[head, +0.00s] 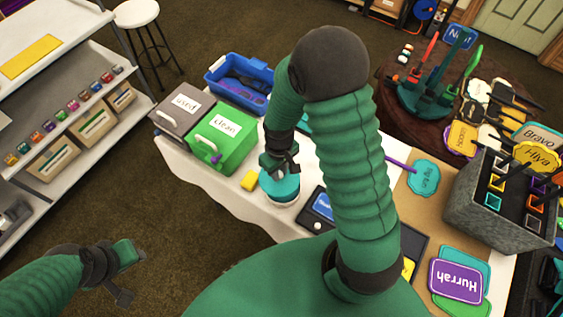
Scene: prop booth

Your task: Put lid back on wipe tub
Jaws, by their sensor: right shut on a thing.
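A round teal lid (281,186) is at the top of the white wipe tub (284,202), near the front edge of the white-covered table. My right gripper (281,172) reaches down from above and is shut on the lid. I cannot tell whether the lid is fully seated or just above the rim. The gripper hides the lid's far side. My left gripper (129,275) is open and empty, low at the left, over the brown floor and away from the table.
A dark tray (319,213) lies close on the right. Shelves (75,60) stand at left.

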